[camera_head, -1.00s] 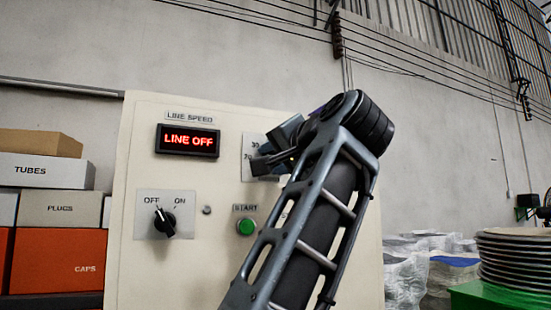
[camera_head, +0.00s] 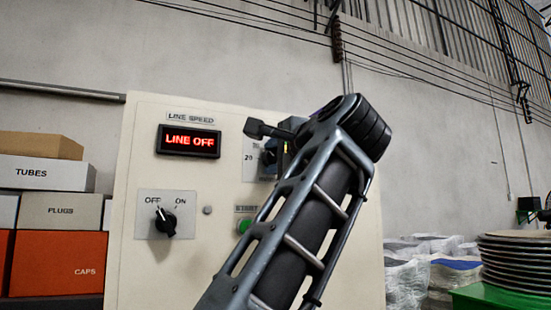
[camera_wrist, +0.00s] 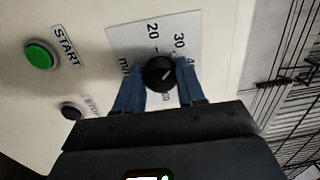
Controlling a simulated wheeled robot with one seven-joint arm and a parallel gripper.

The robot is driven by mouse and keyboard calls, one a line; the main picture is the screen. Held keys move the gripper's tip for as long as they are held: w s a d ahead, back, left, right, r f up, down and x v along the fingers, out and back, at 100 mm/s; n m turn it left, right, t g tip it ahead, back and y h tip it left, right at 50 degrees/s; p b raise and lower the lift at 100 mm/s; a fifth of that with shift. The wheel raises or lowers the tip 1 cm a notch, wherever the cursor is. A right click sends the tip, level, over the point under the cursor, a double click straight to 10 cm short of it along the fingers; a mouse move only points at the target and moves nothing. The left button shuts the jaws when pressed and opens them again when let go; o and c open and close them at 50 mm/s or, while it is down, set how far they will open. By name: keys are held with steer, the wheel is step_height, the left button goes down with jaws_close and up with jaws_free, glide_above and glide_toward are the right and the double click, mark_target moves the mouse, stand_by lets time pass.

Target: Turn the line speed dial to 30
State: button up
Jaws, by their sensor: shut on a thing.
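The line speed dial is a black round knob (camera_wrist: 160,73) on a white scale plate (camera_wrist: 118,38) in the wrist view, with 20 and 30 readable above it. A short white mark on the knob slants to the upper right, roughly toward 30; its exact reading is too small to tell. My gripper (camera_wrist: 160,82) has its blue fingers on either side of the knob, shut on it. In the head view my gripper (camera_head: 275,148) and arm hide most of the dial and its scale plate (camera_head: 249,168). The display (camera_head: 189,141) reads LINE OFF in red.
The cream panel also carries an OFF/ON selector (camera_head: 166,222) pointing at OFF and a green START button (camera_wrist: 40,55). A dark button (camera_wrist: 72,109) sits below START. Boxes (camera_head: 47,211) are stacked left; plates (camera_head: 515,262) stand at right.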

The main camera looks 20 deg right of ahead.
steer(key=shift+f, duration=0.1)
stand_by(0.3)
steer(key=o, duration=1)
steer(key=shift+o, duration=0.2)
steer(key=shift+s, duration=0.1)
steer(key=s+b, duration=0.2)
steer(key=s, duration=0.5)
steer(key=shift+s+d+f, duration=0.15)
steer(key=shift+s+d, duration=0.05)
steer(key=shift+s, duration=0.15)
